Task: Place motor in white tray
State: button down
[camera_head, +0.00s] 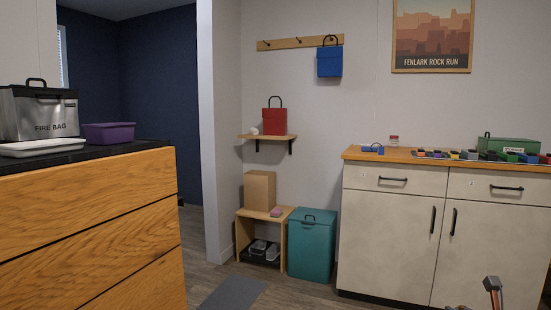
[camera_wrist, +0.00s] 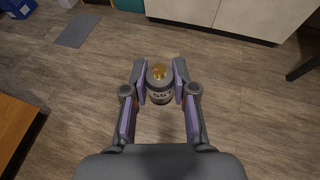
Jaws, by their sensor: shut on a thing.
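The motor (camera_wrist: 160,94) is a small dark grey can with a light band of partly readable lettering and a brass-coloured end. In the wrist view my gripper (camera_wrist: 160,78) is shut on it, with one purple-padded finger on each side. The motor is held above the wood floor, clear of any surface. The white tray (camera_head: 42,148) lies on the dark top of the wooden cabinet at the left of the head view, well away from the motor. The motor cannot be made out in the head view.
A metal fire bag box (camera_head: 40,115) stands behind the tray, and a purple bin (camera_head: 109,133) is to its right. A pale cabinet (camera_head: 390,220) with a crowded worktop stands at the right. A teal box (camera_head: 312,245) sits by the wall. Open floor lies between the cabinets.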

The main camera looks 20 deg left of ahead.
aim_at(43, 150)
jog(key=i, duration=0.5)
jog(key=u, duration=3.45)
